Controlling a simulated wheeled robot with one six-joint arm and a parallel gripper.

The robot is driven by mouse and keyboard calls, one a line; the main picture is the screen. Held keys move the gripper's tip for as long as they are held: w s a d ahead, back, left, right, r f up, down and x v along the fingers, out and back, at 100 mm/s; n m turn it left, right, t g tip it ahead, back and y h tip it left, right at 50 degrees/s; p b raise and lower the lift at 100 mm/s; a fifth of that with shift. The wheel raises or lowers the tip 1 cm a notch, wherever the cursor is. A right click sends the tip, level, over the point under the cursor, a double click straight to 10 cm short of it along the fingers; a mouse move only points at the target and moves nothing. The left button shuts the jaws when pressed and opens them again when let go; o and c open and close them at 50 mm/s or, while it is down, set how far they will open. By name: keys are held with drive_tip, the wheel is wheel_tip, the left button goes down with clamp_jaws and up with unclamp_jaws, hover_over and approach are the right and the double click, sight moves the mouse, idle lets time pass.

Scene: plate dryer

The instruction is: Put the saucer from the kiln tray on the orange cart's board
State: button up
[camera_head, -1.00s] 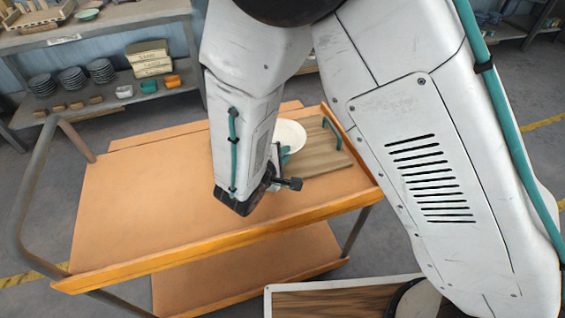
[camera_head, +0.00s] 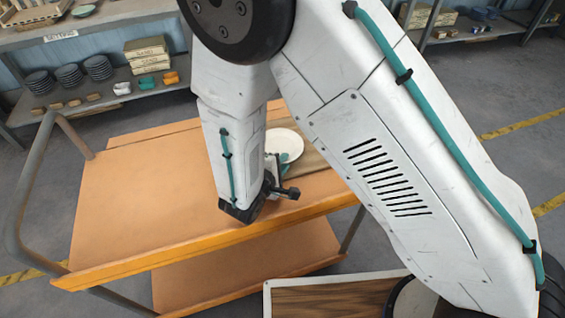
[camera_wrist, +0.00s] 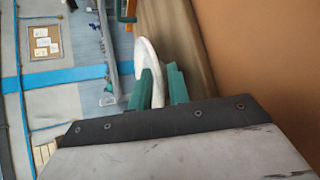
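The white saucer (camera_head: 284,139) is over the wooden board (camera_head: 314,160) at the right end of the orange cart (camera_head: 130,200). My gripper (camera_head: 279,170) is at the saucer's near edge. In the wrist view its two teal fingers (camera_wrist: 160,88) have the rim of the saucer (camera_wrist: 149,58) between them, and they look shut on it. The board (camera_wrist: 178,40) lies right beside the saucer there. I cannot tell whether the saucer touches it. My arm hides much of the board in the head view. I cannot make out a kiln tray.
The cart has a raised orange front lip (camera_head: 170,258) and a grey push handle (camera_head: 22,200) at the left. Its left top is bare. Shelves with stacked dark plates (camera_head: 70,77) and boxes (camera_head: 146,55) stand behind, apart from the cart.

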drive_tip(key=shift+r, duration=0.1)
drive_tip(key=v, duration=1.2)
drive_tip(key=d+r+m+g+h, duration=0.1)
drive_tip(key=d+r+m+g, duration=0.35)
drive_tip(key=d+r, duration=0.45)
drive_tip(key=d+r+m+g+h, duration=0.2)
drive_tip(key=d+r+m+g, duration=0.4)
drive_tip(key=d, duration=0.5)
drive_tip(key=s+d+r+m+y, duration=0.2)
drive_tip(key=s+d+r+y, duration=0.2)
drive_tip(key=s, duration=0.3)
drive_tip(key=s+d+r+m+y, duration=0.2)
drive_tip(key=s+d+r+y, duration=0.3)
drive_tip(key=s+r, duration=0.2)
drive_tip(key=shift+s+m+y, duration=0.3)
drive_tip(key=shift+s+m, duration=0.05)
drive_tip(key=shift+r, duration=0.1)
